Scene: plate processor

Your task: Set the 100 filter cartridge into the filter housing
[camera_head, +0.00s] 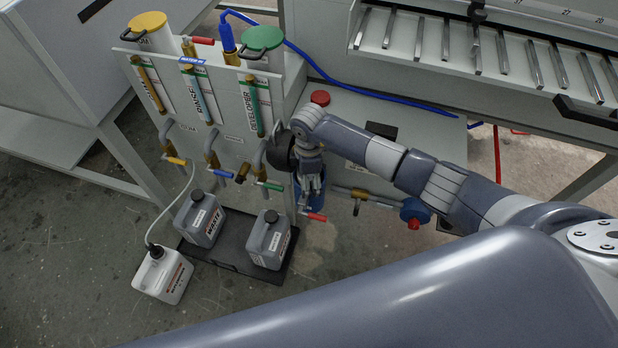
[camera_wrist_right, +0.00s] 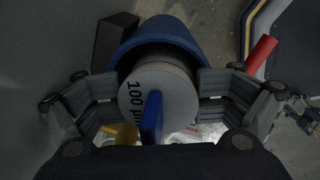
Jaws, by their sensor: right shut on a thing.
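The 100 filter cartridge (camera_wrist_right: 170,92) shows its pale round end, printed with "100", and a blue upright tab in the right wrist view. My right gripper (camera_head: 312,186) is shut on it, with its fingers (camera_wrist_right: 164,96) on opposite sides. The blue filter housing (camera_wrist_right: 172,32) lies behind the cartridge, with a dark gap at its upper rim. The cartridge lines up with the housing mouth, but I cannot tell how deep it sits. In the head view the blue housing (camera_head: 318,200) is partly hidden by my right gripper. My left gripper is not in view.
A panel with pipes and valves (camera_head: 215,150) stands left of my gripper. A red-handled valve (camera_head: 316,216) is close beside the housing. Grey jugs (camera_head: 269,240) stand in a black tray (camera_head: 232,262) on the floor. A rack (camera_head: 480,45) is at the upper right.

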